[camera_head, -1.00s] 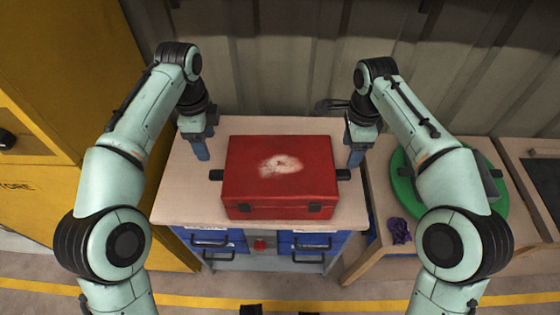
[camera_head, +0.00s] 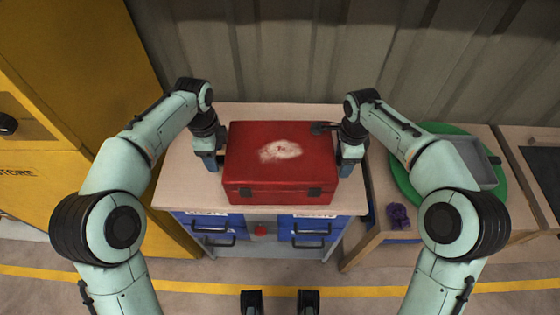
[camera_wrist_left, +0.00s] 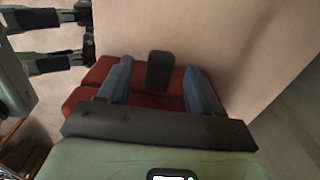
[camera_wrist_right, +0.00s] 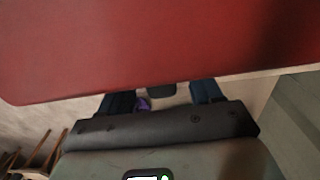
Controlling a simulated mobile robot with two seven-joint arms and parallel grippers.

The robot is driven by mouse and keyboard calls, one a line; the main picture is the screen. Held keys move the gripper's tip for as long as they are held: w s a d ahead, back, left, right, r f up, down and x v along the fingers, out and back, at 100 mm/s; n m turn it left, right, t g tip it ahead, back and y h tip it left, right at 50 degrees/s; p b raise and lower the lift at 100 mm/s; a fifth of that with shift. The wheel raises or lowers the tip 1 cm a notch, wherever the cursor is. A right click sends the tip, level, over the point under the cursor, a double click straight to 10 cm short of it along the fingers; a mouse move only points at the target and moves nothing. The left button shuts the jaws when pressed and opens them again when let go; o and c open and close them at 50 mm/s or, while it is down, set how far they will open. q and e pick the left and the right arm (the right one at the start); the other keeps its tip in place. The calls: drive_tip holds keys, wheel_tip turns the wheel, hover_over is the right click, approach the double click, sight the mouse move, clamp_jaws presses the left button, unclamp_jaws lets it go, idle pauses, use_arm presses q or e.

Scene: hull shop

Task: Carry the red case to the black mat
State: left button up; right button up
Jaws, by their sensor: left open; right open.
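The red case (camera_head: 280,178) lies flat and shut on a wooden-topped workbench, with a pale worn patch on its lid. My left gripper (camera_head: 207,163) is at the case's left end; in the left wrist view its open blue fingers (camera_wrist_left: 160,85) stand either side of a black end handle (camera_wrist_left: 160,68). My right gripper (camera_head: 348,167) is at the right end; in the right wrist view its open fingers (camera_wrist_right: 163,98) flank another black handle (camera_wrist_right: 161,91), partly hidden. A black surface (camera_head: 545,178), apparently the mat, shows at the far right edge, cut off.
The workbench (camera_head: 180,185) has blue drawers below. Right of it, a lower table holds a green disc (camera_head: 408,180), a grey tray (camera_head: 473,158) and a purple object (camera_head: 399,215). A yellow cabinet (camera_head: 45,200) stands left; a corrugated wall (camera_head: 300,70) rises behind.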

use_arm(q)
drive_tip(key=shift+f, duration=1.3)
use_arm(e)
drive_tip(key=shift+f, duration=1.3)
use_arm(q)
clamp_jaws()
use_arm(e)
clamp_jaws()
use_arm(q)
drive_tip(key=shift+w+r, duration=0.1)
drive_tip(key=shift+r, duration=0.05)
use_arm(e)
drive_tip(key=shift+w+r, duration=0.1)
